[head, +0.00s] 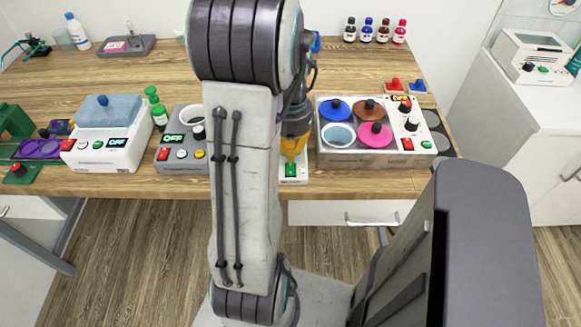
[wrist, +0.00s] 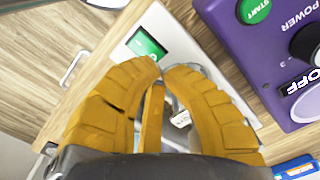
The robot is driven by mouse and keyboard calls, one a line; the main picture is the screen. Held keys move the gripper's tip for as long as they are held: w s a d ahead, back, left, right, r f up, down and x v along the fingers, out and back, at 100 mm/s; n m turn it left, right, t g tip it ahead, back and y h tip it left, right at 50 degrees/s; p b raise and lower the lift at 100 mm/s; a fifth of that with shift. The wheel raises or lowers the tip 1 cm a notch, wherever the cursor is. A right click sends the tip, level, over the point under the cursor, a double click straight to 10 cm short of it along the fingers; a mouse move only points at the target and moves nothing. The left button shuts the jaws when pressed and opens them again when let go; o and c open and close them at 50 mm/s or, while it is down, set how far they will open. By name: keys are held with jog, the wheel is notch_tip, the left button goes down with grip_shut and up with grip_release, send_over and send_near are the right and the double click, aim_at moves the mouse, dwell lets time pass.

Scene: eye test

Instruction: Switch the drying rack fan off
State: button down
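No label for a drying rack fan is readable, so I cannot tell for sure which device it is. Under my gripper (head: 293,152) stands a narrow white device (head: 301,181) with a green, rocker-like switch (head: 290,170) near its front. In the wrist view the green switch (wrist: 147,45) lies just beyond the fingertips, on the white casing (wrist: 170,30). My gripper (wrist: 164,70) has yellow fingers with their tips drawn together, with nothing seen between them. I cannot tell whether the tips touch the device. The fingers and my arm hide much of it.
A purple device (wrist: 275,50) with START, POWER and OFF markings stands close beside the white one. In the head view a grey device (head: 183,153) is left of my arm and a paint-pot unit (head: 345,158) right of my gripper. Small bottles (head: 367,30) stand behind.

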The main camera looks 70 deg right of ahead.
aim_at(291, 164)
jog(key=shift+f+b, duration=1.15)
jog(key=shift+f, duration=0.25)
dwell(0.7)
jog(key=shift+r, duration=0.15)
jog(key=shift+r+p, duration=2.95)
jog(key=shift+r, duration=0.5)
